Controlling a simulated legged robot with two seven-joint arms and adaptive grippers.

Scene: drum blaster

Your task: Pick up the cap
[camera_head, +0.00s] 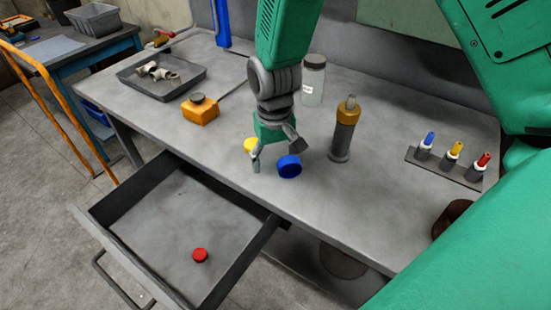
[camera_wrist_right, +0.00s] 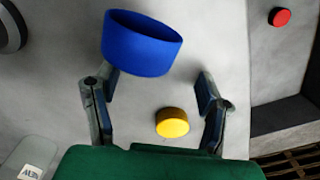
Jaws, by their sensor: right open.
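A blue cap (camera_head: 289,166) lies near the front edge of the workbench; in the right wrist view the blue cap (camera_wrist_right: 142,45) shows large beyond the fingertips, towards the left finger. A yellow cap (camera_head: 250,145) lies on the bench, partly hidden behind my right gripper (camera_head: 277,157); in the wrist view the yellow cap (camera_wrist_right: 172,122) appears between the fingers. A red cap (camera_head: 200,255) lies in the open drawer and shows at the wrist view's upper right (camera_wrist_right: 280,16). My right gripper points down, open and empty, over the bench. My left gripper is out of view.
An amber-topped dark bottle (camera_head: 343,130) stands right of the gripper, with a clear jar (camera_head: 313,80) behind. A rack (camera_head: 475,178) with colored-tip items is at right. A yellow box (camera_head: 200,109) and a tray (camera_head: 130,82) sit left. The drawer (camera_head: 247,255) juts out in front.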

